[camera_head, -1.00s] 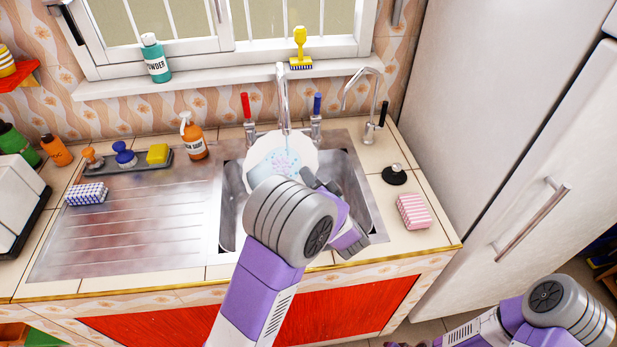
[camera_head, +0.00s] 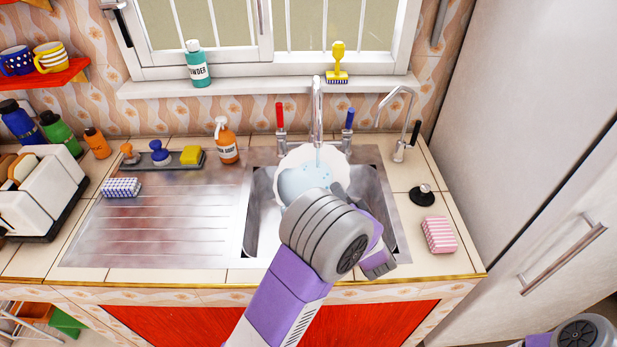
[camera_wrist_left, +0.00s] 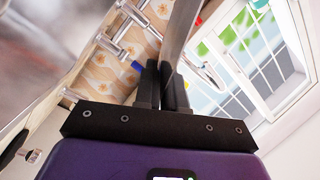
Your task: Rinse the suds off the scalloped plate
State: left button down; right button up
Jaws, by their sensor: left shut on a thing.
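The white scalloped plate (camera_head: 288,160) is tilted over the sink basin, under the tap (camera_head: 317,100). A thin stream of water from the spout meets its face. Pale blue suds (camera_head: 318,180) show on the lower right of that face. My left gripper (camera_head: 340,190) is shut on the plate's rim; my wrist hides the plate's lower part. In the left wrist view the plate (camera_wrist_left: 181,38) is seen nearly edge-on, rising from between the fingers of the left gripper (camera_wrist_left: 166,85). My right gripper is out of view.
The sink basin (camera_head: 262,215) has a drainboard (camera_head: 160,225) to its left. A pink striped sponge (camera_head: 438,235) and a black stopper (camera_head: 422,195) lie to the right. The red-handled (camera_head: 280,117) and blue-handled (camera_head: 348,120) taps flank the spout. A soap bottle (camera_head: 227,145) stands behind the drainboard.

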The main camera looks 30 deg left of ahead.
pick_arm(q)
jog(key=shift+w+a+r+p, duration=0.1)
jog(key=shift+a+p, duration=0.2)
jog(key=shift+a, duration=0.25)
jog(key=s+a+p, duration=0.1)
jog(key=s, duration=0.6)
jog(key=shift+s+a, duration=0.4)
dwell(1.2)
jog(key=shift+p, duration=0.3)
jog(key=s+a+r+p, duration=0.1)
jog(key=s+r+p, duration=0.3)
jog(key=s+p, duration=0.1)
jog(key=shift+p, duration=0.7)
